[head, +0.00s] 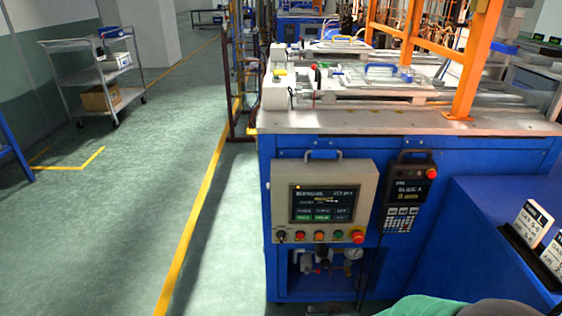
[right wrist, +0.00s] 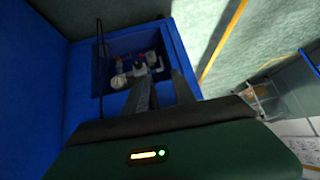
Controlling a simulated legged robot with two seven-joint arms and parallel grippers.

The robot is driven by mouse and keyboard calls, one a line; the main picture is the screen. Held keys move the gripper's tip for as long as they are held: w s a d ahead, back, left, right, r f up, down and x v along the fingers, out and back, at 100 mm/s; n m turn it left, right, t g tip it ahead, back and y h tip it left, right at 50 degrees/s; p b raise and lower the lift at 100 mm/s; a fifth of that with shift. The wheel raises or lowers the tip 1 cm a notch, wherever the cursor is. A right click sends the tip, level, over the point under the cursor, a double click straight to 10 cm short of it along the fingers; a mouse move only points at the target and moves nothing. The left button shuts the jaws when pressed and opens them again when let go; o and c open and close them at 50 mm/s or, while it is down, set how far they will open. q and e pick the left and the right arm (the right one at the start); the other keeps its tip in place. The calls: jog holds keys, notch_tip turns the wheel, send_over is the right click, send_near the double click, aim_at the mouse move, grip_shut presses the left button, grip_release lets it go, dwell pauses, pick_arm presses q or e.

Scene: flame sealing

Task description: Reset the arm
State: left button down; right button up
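My right arm, green with dark parts, shows at the bottom edge of the head view, right of centre. The end of my right gripper (head: 328,309) is a small dark shape low in front of the blue machine cabinet (head: 430,155), mostly cut off. In the right wrist view, the two grey fingers of my right gripper (right wrist: 159,76) stand apart with nothing seen between them. They point toward the open recess (right wrist: 101,70) in the cabinet, which holds pipes and a gauge. I cannot tell their exact distance from it. My left gripper is not in view.
A control panel (head: 325,201) with screen and buttons and a keypad pendant (head: 405,195) hang on the cabinet front. A blue stand (head: 490,215) with cards is at the right. Open green floor (head: 120,220) lies left, with a cart (head: 95,75).

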jog(key=s+d+r+g+h, duration=0.1)
jog(key=s+d+g, duration=0.4)
jog(key=s+d, duration=0.7)
notch_tip(320, 180, up, 31)
jog(key=s+a+p, duration=0.1)
jog(key=a+p, duration=0.1)
jog(key=p, duration=2.8)
jog(key=shift+s+a+f+m+g+p, duration=0.15)
jog(key=shift+s+a+m+g+p, duration=0.15)
jog(key=shift+s+p, duration=0.1)
